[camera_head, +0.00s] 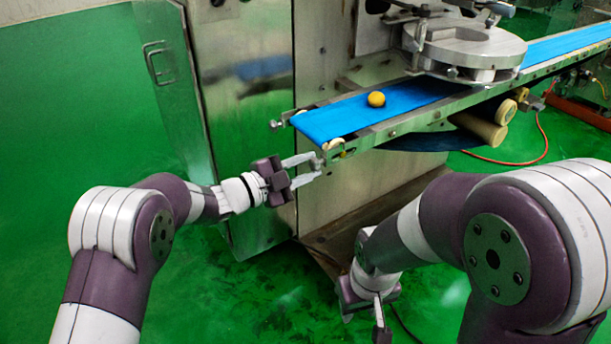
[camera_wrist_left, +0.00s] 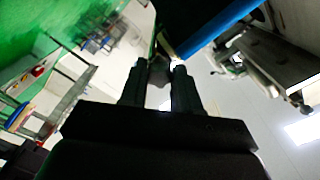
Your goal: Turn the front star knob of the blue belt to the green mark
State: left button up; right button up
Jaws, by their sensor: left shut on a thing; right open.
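The blue belt (camera_head: 337,118) runs from the machine toward its near left end in the head view. My left gripper (camera_head: 317,166) is at the near corner of that end, shut on the front star knob. In the left wrist view the knob (camera_wrist_left: 158,72) is a dark, blurred shape between the fingertips (camera_wrist_left: 160,66). The fingers mostly hide it, so its turn angle cannot be told. I cannot make out the green mark. My right gripper (camera_head: 380,322) hangs low over the floor, open and away from the belt, partly hidden by its arm.
A yellow ball (camera_head: 376,99) sits on the belt. A round metal disc (camera_head: 473,46) stands over the belt behind it. A steel cabinet (camera_head: 240,110) stands behind the belt end. A red hose (camera_head: 520,161) lies on the green floor at right. The floor at left is clear.

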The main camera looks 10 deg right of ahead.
pick_arm(q)
jog(key=shift+f+m+b, duration=0.3)
jog(key=shift+m+b, duration=0.45)
jog(key=shift+m, duration=0.15)
jog(key=m+b, duration=1.2)
jog(key=b, duration=0.1)
jog(key=shift+r+m, duration=0.15)
jog(key=shift+m, duration=0.25)
jog(key=m+b, duration=0.2)
jog(key=shift+r+m+b, duration=0.15)
jog(key=shift+m+b, duration=0.25)
jog(key=shift+r+m+b, duration=0.15)
jog(key=shift+m+b, duration=0.55)
jog(key=shift+m, duration=0.1)
jog(key=o, duration=1.1)
jog(key=shift+r, duration=0.1)
jog(key=shift+c, duration=0.2)
